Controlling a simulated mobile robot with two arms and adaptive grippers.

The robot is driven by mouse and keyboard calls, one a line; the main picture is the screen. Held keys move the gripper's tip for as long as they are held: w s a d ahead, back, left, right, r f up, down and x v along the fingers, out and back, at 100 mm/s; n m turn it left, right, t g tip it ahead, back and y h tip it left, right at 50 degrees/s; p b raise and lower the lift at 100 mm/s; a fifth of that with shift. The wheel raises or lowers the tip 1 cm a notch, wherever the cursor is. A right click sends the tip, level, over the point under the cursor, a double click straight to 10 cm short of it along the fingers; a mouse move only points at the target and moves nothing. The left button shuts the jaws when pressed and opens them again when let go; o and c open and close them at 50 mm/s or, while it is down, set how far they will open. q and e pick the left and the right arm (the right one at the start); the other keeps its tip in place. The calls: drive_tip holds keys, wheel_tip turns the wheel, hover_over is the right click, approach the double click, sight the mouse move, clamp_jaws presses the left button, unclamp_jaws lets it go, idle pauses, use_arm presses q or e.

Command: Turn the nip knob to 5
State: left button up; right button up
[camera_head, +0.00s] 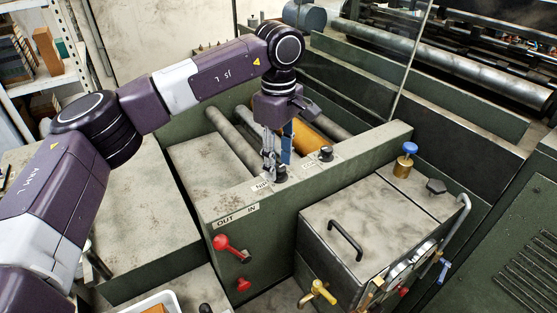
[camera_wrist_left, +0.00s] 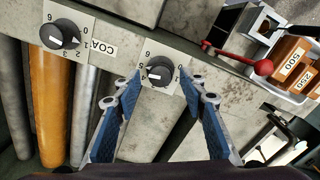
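The nip knob is a black dial on a pale numbered plate. In the wrist view the nip knob (camera_wrist_left: 159,72) sits between the fingertips of my left gripper (camera_wrist_left: 159,80), with a visible gap on both sides. Its white mark is on the left side, near 4 and 5; I cannot tell the exact number. In the head view my left gripper (camera_head: 277,158) points down at the nip knob (camera_head: 280,175), beside the NIP label (camera_head: 262,186). The gripper is open, its blue-padded fingers spread. My right gripper is not in view.
The coat knob (camera_wrist_left: 62,37) is on the same rail; it also shows in the head view (camera_head: 326,154). A red lever (camera_head: 222,243) is on the front face by the OUT/IN label (camera_head: 237,214). Rollers, one orange (camera_wrist_left: 50,105), lie behind the rail. A handled grey box (camera_head: 360,235) stands right.

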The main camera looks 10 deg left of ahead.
sight(278, 167)
use_arm(q)
drive_tip(key=shift+r, duration=0.1)
wheel_tip(278, 167, up, 12)
idle(0.5)
